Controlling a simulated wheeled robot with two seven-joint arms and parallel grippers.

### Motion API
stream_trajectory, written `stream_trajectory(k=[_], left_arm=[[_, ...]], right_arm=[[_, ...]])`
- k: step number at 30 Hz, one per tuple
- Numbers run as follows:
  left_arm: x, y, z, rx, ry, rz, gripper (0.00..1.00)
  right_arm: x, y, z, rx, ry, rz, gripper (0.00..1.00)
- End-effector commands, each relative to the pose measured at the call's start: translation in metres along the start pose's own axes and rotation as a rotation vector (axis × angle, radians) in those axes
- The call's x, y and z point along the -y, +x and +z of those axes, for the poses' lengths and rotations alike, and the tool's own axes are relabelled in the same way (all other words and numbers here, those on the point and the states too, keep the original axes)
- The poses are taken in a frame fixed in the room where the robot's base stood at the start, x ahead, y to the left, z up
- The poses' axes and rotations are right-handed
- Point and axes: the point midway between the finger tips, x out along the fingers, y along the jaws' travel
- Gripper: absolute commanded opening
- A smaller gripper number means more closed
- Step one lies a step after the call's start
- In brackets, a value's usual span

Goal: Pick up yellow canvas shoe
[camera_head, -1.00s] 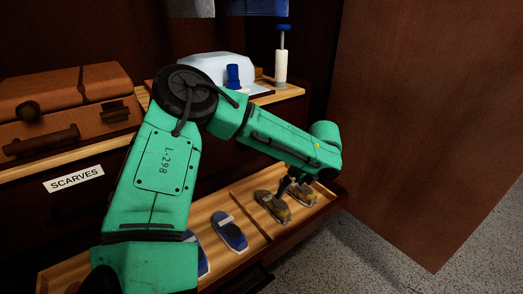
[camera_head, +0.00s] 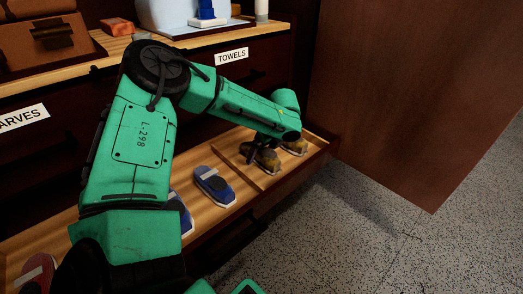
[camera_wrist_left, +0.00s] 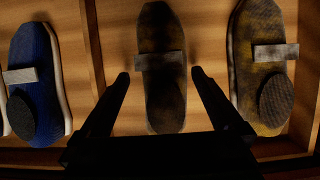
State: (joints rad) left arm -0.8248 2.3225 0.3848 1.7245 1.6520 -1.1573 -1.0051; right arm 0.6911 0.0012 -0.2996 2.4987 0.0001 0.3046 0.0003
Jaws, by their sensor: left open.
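A pair of yellow canvas shoes with dark patches lies in the right compartment of an open drawer. In the head view the nearer shoe (camera_head: 267,159) is partly hidden by my left gripper (camera_head: 254,153), and the other shoe (camera_head: 296,146) is to its right. In the left wrist view one shoe (camera_wrist_left: 161,40), in shadow, lies lengthwise between the two open fingertips of my left gripper (camera_wrist_left: 160,74). The other yellow shoe (camera_wrist_left: 260,55) is outside the right finger. I cannot tell if the fingers touch the shoe. My right gripper is not in view.
A thin divider (camera_wrist_left: 92,45) separates the yellow shoes from a blue shoe (camera_head: 214,186) on the left. A red shoe (camera_head: 38,275) is farther left. The drawer's front wall (camera_head: 290,182) is close to the shoes. A large brown door panel (camera_head: 410,90) stands at the right.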

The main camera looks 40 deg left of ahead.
Motion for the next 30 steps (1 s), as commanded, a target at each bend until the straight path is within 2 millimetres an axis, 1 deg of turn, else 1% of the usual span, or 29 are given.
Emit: stream_trajectory(k=[4, 5, 6, 8, 9, 11, 12, 17, 20, 23, 26, 27, 28, 30], left_arm=[[0.001, -0.002, 0.001, 0.000, 0.000, -0.002, 1.00], [0.001, -0.003, 0.001, 0.000, 0.000, -0.002, 0.92], [0.000, -0.003, 0.001, 0.000, 0.000, -0.002, 0.77], [0.000, -0.003, 0.001, 0.000, 0.000, -0.002, 0.54], [0.000, -0.003, 0.001, 0.000, 0.000, -0.002, 0.39], [0.000, -0.003, 0.001, 0.000, 0.000, -0.002, 0.16], [0.001, -0.003, 0.001, 0.001, 0.000, -0.002, 0.09], [0.001, -0.003, 0.001, 0.001, 0.000, -0.002, 0.09], [0.001, -0.013, 0.005, 0.001, -0.001, -0.003, 0.09], [0.001, -0.036, 0.015, 0.000, -0.001, -0.005, 0.09], [0.001, -0.063, 0.026, 0.000, -0.002, -0.004, 0.09], [0.001, -0.073, 0.030, 0.000, -0.002, -0.005, 0.09], [0.001, -0.079, 0.033, 0.000, -0.002, -0.005, 0.09], [0.001, -0.089, 0.037, 0.001, -0.001, -0.003, 0.09]], right_arm=[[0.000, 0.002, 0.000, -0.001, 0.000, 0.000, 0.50], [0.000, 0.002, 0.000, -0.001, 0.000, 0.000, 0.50], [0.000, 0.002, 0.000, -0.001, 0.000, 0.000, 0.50], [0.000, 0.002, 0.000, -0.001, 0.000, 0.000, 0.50], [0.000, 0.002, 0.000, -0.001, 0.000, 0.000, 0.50], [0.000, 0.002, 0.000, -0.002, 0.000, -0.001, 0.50], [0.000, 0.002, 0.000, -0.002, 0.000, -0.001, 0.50], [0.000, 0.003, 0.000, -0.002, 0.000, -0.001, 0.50], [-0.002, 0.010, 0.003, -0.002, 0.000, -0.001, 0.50], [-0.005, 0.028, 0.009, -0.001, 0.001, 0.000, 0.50], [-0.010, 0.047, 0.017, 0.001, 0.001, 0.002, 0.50], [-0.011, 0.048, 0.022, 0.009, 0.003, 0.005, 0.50], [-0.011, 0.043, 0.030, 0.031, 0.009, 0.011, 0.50], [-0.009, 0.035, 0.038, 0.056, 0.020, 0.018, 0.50]])
